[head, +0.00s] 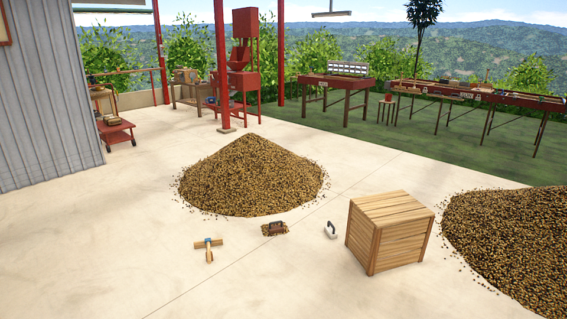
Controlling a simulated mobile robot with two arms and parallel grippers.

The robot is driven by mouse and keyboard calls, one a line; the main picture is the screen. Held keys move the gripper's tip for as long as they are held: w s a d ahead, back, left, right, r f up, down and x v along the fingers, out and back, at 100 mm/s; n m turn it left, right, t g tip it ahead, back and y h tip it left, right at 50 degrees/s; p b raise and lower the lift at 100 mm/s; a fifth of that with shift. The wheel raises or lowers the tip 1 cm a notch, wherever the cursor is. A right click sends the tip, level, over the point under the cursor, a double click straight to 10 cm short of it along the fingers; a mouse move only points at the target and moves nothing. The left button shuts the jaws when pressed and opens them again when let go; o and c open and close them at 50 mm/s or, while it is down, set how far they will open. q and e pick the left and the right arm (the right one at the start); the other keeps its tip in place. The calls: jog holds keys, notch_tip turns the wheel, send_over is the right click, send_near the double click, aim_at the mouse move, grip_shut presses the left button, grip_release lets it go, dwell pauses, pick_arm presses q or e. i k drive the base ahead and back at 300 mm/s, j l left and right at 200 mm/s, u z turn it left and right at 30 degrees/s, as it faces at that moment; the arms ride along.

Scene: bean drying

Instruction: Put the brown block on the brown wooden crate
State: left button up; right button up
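The brown wooden crate (390,216) stands on the pale concrete floor right of centre in the head view, its slatted top bare. A small dark brown block-like object (275,228) with lighter edges lies on the floor to the left of the crate, just in front of a bean heap. It looks like the brown block, but it is too small to make out its details. Neither of my grippers shows in this view.
Bean heaps rise behind (253,177) and at the right (510,240). A white-handled tool (330,230) stands between block and crate. A wooden T-shaped tool (208,248) lies left. Red-framed tables (337,82) and a red machine (243,70) stand behind. The front-left floor is clear.

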aim_at(403, 203)
jog(key=i, duration=2.9)
